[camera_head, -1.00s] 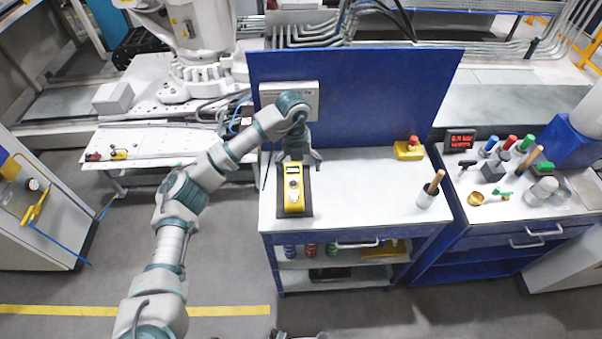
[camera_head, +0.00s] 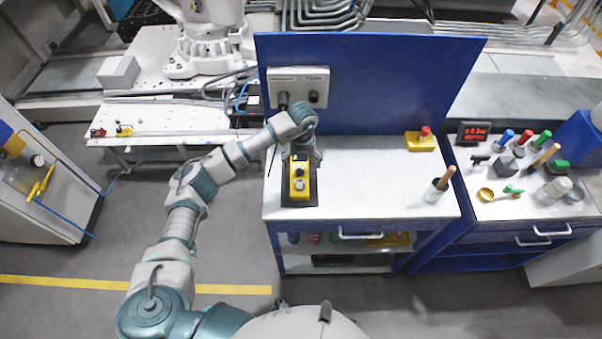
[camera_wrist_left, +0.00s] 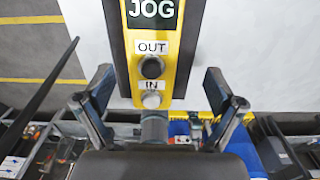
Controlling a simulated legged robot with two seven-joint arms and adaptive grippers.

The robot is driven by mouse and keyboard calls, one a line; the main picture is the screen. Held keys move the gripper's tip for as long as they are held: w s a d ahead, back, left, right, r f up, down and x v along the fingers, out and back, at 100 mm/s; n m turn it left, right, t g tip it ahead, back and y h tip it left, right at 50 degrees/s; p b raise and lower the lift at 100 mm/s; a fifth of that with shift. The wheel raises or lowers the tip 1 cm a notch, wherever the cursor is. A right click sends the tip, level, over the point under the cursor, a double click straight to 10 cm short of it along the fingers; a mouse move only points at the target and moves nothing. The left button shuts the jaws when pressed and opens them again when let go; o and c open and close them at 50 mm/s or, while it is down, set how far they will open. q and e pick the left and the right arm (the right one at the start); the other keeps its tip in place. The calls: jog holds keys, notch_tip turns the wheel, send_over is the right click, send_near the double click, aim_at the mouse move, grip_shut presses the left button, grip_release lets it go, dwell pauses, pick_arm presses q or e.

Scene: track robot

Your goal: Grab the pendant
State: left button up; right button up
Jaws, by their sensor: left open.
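The pendant (camera_head: 299,184) is a yellow box with black and grey buttons, on a dark pad at the left end of the white bench top. In the left wrist view the pendant (camera_wrist_left: 153,50) shows a JOG label and OUT and IN buttons, between the fingers and ahead of them. My left gripper (camera_head: 301,158) is at the pendant's far end and hides part of it. In the left wrist view the left gripper (camera_wrist_left: 160,100) is open, with a finger on each side and apart from the yellow body. My right gripper is not in view.
A blue panel (camera_head: 400,85) stands behind the bench (camera_head: 370,180). A yellow box with a red button (camera_head: 420,140) and a cup with a wooden handle (camera_head: 437,188) stand to the right. The middle of the bench is clear.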

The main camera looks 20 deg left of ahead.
aim_at(299, 168)
pick_arm(q)
jog(key=shift+s+a+f, duration=0.1)
jog(key=shift+a+f, duration=0.2)
jog(key=f, duration=0.2)
jog(key=a+f, duration=0.1)
jog(key=shift+s+f+p, duration=0.1)
jog(key=shift+f+p, duration=0.25)
jog(key=shift+p, duration=0.05)
jog(key=shift+d+f, duration=0.15)
jog(key=shift+f, duration=0.2)
jog(key=shift+d+f, duration=0.1)
jog(key=shift+d, duration=0.2)
jog(key=shift+c, duration=0.9)
jog(key=shift+d, duration=0.1)
jog(key=c, duration=1.2)
jog(key=shift+a, duration=0.25)
grip_shut()
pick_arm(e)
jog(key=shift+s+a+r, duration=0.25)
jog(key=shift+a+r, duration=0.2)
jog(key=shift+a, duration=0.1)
